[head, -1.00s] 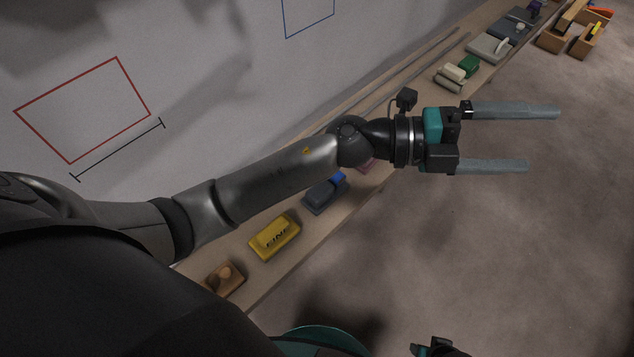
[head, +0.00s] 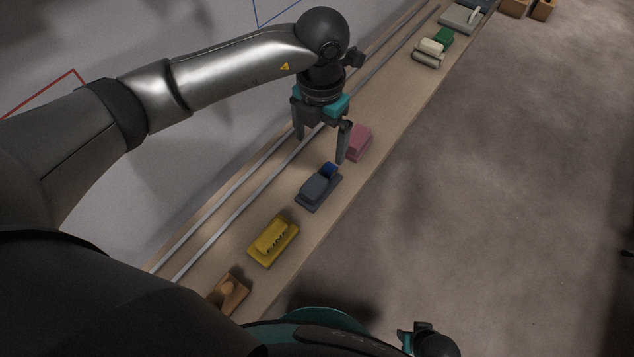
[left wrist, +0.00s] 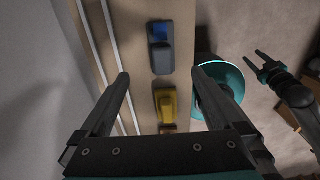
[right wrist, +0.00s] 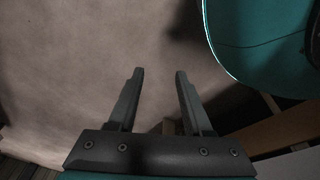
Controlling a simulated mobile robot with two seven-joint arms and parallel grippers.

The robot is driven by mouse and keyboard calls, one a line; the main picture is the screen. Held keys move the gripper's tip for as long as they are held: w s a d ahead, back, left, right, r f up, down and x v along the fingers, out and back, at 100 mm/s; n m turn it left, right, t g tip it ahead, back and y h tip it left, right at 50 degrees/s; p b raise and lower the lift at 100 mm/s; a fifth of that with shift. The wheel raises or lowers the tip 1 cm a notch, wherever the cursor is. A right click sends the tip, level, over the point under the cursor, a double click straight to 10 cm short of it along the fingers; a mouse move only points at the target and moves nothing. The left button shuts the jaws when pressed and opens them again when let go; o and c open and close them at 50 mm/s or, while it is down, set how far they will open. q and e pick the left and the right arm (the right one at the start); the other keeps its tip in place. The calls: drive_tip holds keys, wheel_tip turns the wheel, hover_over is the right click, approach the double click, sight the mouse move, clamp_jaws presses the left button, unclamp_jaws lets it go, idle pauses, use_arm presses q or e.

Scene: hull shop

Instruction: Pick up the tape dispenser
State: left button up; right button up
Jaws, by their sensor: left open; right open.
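A slate-grey block with a blue roll at one end, which looks like the tape dispenser (head: 316,190), sits on the long wooden shelf (head: 300,228). It also shows in the left wrist view (left wrist: 162,59), upper middle, between the lines of the fingers. My left gripper (head: 321,148) is open and empty, pointing down above the shelf, just beyond the dispenser towards the pink block. My right gripper (right wrist: 160,72) is open and empty over bare floor; only part of it shows at the bottom of the head view (head: 415,338).
A pink block (head: 358,142), a cream-and-green item (head: 432,47) and a grey item (head: 463,17) are farther along. Two metal rails (head: 238,217) run along the wall side.

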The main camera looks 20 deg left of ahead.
use_arm(q)
drive_tip(key=b, duration=0.2)
hover_over(319, 180)
drive_tip(key=f, duration=0.6)
drive_tip(key=shift+w+f, duration=0.2)
drive_tip(key=shift+w, duration=0.15)
drive_tip(key=shift+f+b, duration=0.4)
drive_tip(key=shift+f, duration=0.55)
drive_tip(key=shift+s+f+b, duration=0.15)
drive_tip(key=shift+f+b, duration=0.4)
drive_tip(key=shift+f, duration=0.5)
drive_tip(key=shift+s+f+b, duration=0.15)
drive_tip(key=shift+f+b, duration=0.35)
drive_tip(key=shift+f, duration=0.5)
drive_tip(key=shift+f+b, duration=0.3)
drive_tip(key=shift+f, duration=0.4)
use_arm(e)
drive_tip(key=w+a+r+t, duration=0.1)
drive_tip(key=w+a+r, duration=0.2)
drive_tip(key=w+r, duration=0.3)
wheel_tip(319, 180, up, 4)
drive_tip(key=shift+a+r, duration=0.1)
drive_tip(key=shift+a, duration=0.05)
use_arm(q)
drive_tip(key=c, duration=1.5)
use_arm(e)
drive_tip(key=shift+y, duration=0.3)
